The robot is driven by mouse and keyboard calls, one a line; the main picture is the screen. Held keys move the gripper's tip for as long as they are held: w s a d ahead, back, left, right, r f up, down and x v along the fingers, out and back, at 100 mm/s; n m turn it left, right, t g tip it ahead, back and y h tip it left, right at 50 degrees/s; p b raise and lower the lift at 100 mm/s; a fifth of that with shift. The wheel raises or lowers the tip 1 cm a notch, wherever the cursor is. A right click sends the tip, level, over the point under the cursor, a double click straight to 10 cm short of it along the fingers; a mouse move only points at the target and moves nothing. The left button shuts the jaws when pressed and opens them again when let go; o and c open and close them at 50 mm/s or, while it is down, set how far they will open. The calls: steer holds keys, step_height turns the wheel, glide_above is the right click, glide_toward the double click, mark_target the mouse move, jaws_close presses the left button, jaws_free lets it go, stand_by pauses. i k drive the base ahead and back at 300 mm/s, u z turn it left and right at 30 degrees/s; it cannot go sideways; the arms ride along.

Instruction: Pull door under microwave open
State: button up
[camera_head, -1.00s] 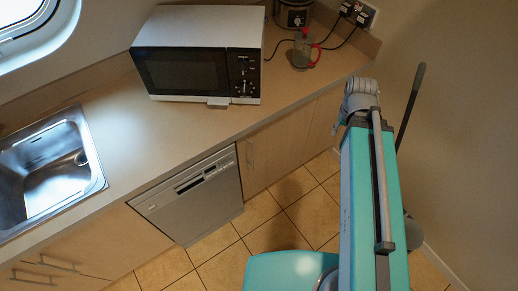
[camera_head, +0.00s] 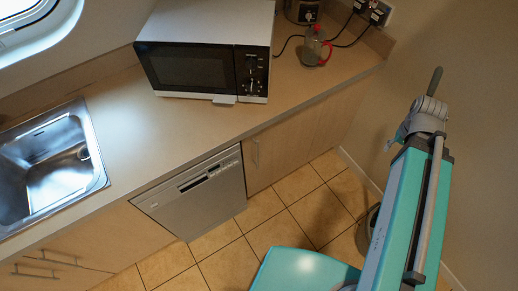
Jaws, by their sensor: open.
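The microwave (camera_head: 190,68), white with a dark front, stands on the counter. Below it, a pale wood cabinet door (camera_head: 278,155) is shut, flush with the cabinet front. My teal arm is at the right of the view, well apart from the door. I cannot make out my gripper's fingers; the arm's far end shows only grey joint parts.
A silver dishwasher (camera_head: 198,195) is left of the door, and a sink (camera_head: 52,165) is farther left. A glass jug with a red handle (camera_head: 315,46) stands right of the microwave. Tiled floor (camera_head: 290,220) in front of the door is clear. A wall (camera_head: 455,45) closes the right side.

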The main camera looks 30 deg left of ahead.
mark_target(270, 154)
steer(key=k, duration=1.85)
steer(key=u, duration=0.8)
steer(key=i, duration=1.05)
